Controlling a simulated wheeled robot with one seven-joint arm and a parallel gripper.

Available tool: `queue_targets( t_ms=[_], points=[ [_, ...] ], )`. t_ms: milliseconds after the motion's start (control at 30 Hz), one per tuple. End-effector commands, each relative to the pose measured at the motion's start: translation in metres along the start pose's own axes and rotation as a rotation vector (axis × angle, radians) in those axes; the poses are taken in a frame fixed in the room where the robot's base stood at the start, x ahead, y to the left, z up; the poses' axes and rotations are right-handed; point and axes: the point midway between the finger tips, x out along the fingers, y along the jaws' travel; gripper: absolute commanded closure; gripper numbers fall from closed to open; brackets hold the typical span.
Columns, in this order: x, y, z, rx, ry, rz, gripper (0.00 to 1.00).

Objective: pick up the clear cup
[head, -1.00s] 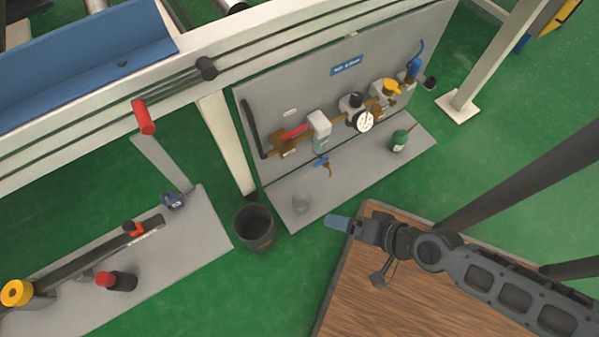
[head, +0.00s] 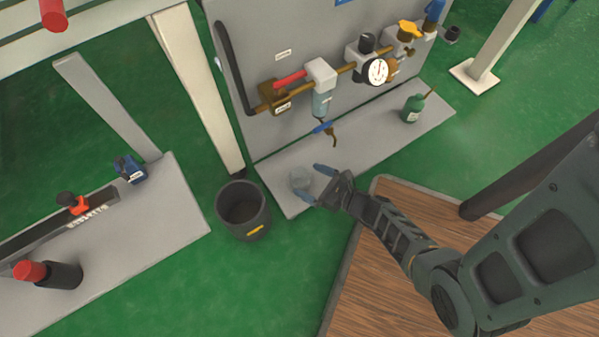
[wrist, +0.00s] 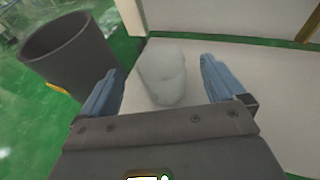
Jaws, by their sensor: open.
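The clear cup (head: 301,180) stands on the grey base plate (head: 270,162) near its front left corner, below the valve panel. In the wrist view the clear cup (wrist: 163,74) lies between and just beyond the blue fingertips. My gripper (head: 318,183) is open beside the cup in the head view, partly overlapping its right side. In the wrist view my gripper (wrist: 160,84) has one blue finger on each side of the cup, with gaps visible. I cannot tell whether the fingertips touch the plate.
A dark bin (head: 243,212) stands on the green floor left of the cup; it also shows in the wrist view (wrist: 70,48). A green bottle (head: 414,107) stands farther right. A wooden tabletop (head: 375,285) lies below my arm.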

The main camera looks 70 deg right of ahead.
Motion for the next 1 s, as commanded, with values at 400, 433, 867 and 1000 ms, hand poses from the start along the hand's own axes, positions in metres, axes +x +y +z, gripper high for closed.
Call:
queue_targets(
  t_ms=[400, 433, 867, 1000],
  points=[
    [0.044, -0.001, -0.007, -0.005, 0.0, 0.003, 0.04],
    [0.048, 0.0, -0.008, -0.006, 0.0, 0.004, 0.04],
    [0.067, 0.0, -0.004, -0.005, 0.003, 0.003, 0.07],
    [0.067, 0.0, -0.004, -0.005, 0.003, 0.003, 0.21]
  ],
)
